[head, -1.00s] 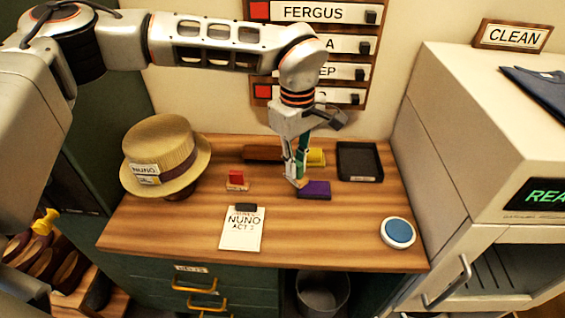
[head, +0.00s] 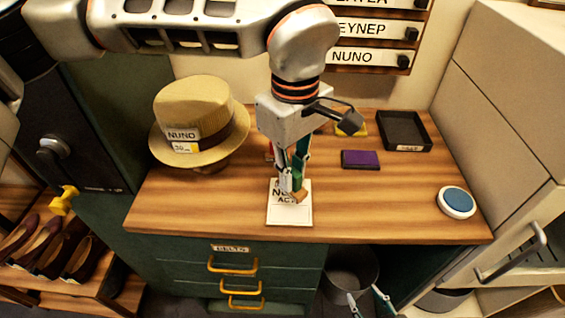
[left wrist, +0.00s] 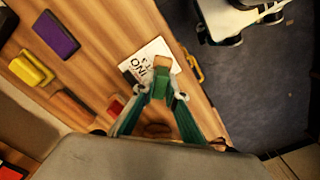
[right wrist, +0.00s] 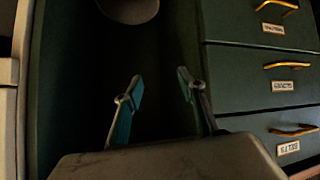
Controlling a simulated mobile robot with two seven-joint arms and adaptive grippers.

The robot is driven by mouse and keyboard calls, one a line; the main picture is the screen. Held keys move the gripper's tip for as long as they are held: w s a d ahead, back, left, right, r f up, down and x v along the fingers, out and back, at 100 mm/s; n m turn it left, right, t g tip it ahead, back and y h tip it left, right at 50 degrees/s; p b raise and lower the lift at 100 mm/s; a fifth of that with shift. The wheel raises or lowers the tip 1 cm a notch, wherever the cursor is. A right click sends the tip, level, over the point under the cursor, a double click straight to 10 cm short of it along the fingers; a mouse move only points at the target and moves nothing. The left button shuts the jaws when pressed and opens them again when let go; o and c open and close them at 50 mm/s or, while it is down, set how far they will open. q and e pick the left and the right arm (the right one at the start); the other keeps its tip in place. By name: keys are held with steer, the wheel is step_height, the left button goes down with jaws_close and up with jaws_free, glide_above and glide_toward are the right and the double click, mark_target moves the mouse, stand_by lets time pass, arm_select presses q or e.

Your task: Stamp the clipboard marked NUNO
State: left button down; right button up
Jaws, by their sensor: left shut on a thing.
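The clipboard (head: 290,215) marked NUNO lies flat near the front edge of the table, partly hidden by my left gripper. My left gripper (head: 291,187) is shut on a green stamp with a wooden end, the stamp (left wrist: 161,64) showing clearly in the left wrist view. The stamp is over the clipboard; I cannot tell whether it touches the paper. The purple ink pad (head: 360,159) lies behind and to the right of the clipboard. My right gripper (right wrist: 165,95) is open and empty, low in front of the table by the drawers.
A straw hat (head: 200,120) tagged NUNO stands at the back left. A black tray (head: 404,132) and a yellow object (left wrist: 32,68) are at the back. A red object (left wrist: 115,108) is near the clipboard. A round blue-topped item (head: 456,201) sits at the right.

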mark_target(290, 195)
arm_select(q)
steer(key=shift+s+a+f, duration=0.1)
steer(key=shift+s+f, duration=0.05)
steer(key=shift+s, duration=0.05)
steer(key=shift+f+b, duration=0.55)
steer(key=shift+f, duration=0.15)
step_height(290, 195, down, 4)
steer(key=shift+r+b, duration=0.25)
steer(key=shift+b, duration=0.75)
steer(key=shift+f, duration=0.45)
steer(key=shift+b, duration=0.3)
steer(key=shift+f, duration=0.55)
steer(key=shift+f, duration=0.1)
stand_by(0.7)
